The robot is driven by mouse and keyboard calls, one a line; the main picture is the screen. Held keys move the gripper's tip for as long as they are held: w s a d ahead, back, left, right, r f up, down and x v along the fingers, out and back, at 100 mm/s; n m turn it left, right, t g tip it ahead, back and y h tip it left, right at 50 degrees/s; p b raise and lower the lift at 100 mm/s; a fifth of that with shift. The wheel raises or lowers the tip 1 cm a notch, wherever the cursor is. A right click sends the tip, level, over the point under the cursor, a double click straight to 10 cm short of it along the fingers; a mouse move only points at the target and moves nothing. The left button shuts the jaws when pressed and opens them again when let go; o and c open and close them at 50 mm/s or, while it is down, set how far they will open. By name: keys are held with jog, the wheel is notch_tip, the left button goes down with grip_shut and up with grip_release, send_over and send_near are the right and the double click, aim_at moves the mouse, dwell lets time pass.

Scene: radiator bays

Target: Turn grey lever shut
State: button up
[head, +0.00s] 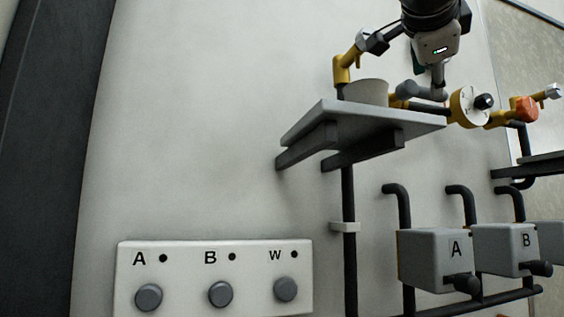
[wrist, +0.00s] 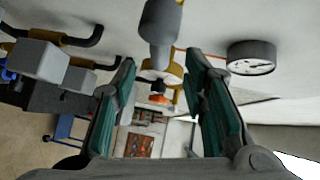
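The grey lever (head: 425,92) sits on the yellow pipework above the shelf, to the left of a round white-faced fitting in the head view. In the wrist view it is a thick grey bar (wrist: 160,35) coming down from the top edge, between the two fingertips. My gripper (wrist: 160,62) is open, with its green pads on either side of the lever and visible space between. In the head view my gripper (head: 437,82) points down at the lever from above and partly hides it. I cannot tell whether a finger touches the lever.
A white-faced fitting with a black knob (head: 468,105) and an orange handle (head: 526,109) stand to the right. A dial gauge (wrist: 251,58) is right of the fingers. Below are a button panel (head: 215,262) and grey boxes (head: 432,258).

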jog(key=p+x, duration=0.1)
jog(key=x, duration=0.6)
jog(key=shift+c, duration=0.6)
grip_shut()
